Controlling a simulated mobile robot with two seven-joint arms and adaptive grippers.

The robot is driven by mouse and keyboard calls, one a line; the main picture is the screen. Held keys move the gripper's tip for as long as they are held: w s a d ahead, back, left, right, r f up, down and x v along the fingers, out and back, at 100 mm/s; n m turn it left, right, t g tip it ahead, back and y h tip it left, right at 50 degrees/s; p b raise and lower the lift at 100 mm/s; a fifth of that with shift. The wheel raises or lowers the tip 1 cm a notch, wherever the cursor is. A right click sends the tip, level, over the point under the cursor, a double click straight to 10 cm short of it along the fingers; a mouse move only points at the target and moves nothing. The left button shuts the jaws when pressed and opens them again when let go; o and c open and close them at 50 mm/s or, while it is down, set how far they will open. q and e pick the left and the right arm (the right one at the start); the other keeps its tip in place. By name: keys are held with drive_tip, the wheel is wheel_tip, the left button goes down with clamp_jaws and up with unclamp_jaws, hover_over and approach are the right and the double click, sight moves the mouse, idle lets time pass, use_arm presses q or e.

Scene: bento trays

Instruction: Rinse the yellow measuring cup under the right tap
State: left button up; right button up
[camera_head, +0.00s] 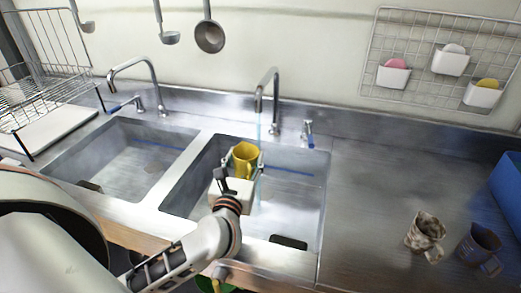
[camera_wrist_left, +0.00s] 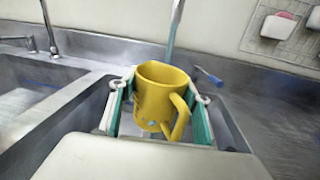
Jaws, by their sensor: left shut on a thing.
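The yellow measuring cup (camera_head: 245,158) is upright in my left gripper (camera_head: 242,168), over the right sink basin (camera_head: 300,215). In the left wrist view the cup (camera_wrist_left: 160,98) sits between the two green-padded fingers (camera_wrist_left: 160,115), its handle toward the right. The right tap (camera_head: 268,92) stands behind the right basin, and a thin bluish stream of water (camera_head: 258,133) comes down from it. In the left wrist view the stream (camera_wrist_left: 173,35) shows just behind the cup's rim; I cannot tell whether it enters the cup. My right gripper is not in view.
The left basin (camera_head: 125,155) with its own tap (camera_head: 140,62) is to the left. A wire dish rack (camera_head: 45,65) is at far left.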

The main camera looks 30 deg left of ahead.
use_arm(q)
drive_tip(key=shift+s+d+r+p, duration=0.1)
drive_tip(key=shift+s+r+p, duration=0.55)
drive_tip(key=shift+s+r, duration=0.25)
drive_tip(key=shift+s+d+r+p, duration=0.1)
drive_tip(key=shift+s+r+p, duration=0.55)
drive_tip(key=shift+s, duration=0.35)
